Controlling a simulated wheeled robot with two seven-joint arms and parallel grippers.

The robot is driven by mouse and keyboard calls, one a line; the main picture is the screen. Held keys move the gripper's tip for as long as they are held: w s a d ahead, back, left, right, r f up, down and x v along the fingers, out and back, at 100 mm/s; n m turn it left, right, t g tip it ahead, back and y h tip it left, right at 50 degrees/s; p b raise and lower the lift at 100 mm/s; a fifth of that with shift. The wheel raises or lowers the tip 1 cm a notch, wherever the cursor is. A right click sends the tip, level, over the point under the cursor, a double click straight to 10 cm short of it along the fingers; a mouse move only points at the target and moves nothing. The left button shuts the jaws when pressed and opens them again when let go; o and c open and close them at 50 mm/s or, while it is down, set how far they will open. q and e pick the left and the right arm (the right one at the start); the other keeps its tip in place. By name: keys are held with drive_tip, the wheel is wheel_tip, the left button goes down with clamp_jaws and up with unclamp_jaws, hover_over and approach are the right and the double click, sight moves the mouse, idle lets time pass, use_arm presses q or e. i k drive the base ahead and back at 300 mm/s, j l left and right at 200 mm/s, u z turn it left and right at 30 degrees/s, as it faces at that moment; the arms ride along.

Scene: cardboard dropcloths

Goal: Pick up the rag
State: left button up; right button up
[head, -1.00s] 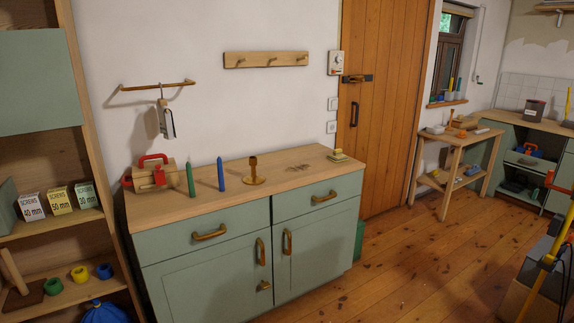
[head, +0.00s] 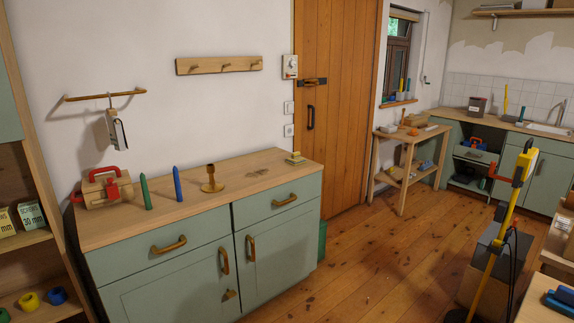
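I cannot make out a rag for certain in the head view. Blue items (head: 562,298) lie on a wooden surface at the lower right edge, partly cut off. A grey and white item (head: 116,132) hangs from a wall rail at the left. Neither of my grippers shows.
A red-handled wooden toolbox (head: 103,187), green candle (head: 145,192), blue candle (head: 177,184) and brass candlestick (head: 211,180) stand on the cabinet. A wooden workbench (head: 404,135) stands beyond the door (head: 333,90). A yellow stand (head: 500,225) is at the right.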

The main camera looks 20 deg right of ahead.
sight(295, 159)
drive_tip(key=i+l+u, duration=0.1)
drive_tip(key=i+l, duration=0.4)
drive_tip(key=l, duration=0.15)
drive_tip(key=i+l+u, duration=0.25)
drive_tip(key=i+l, duration=0.2)
drive_tip(key=l, duration=0.3)
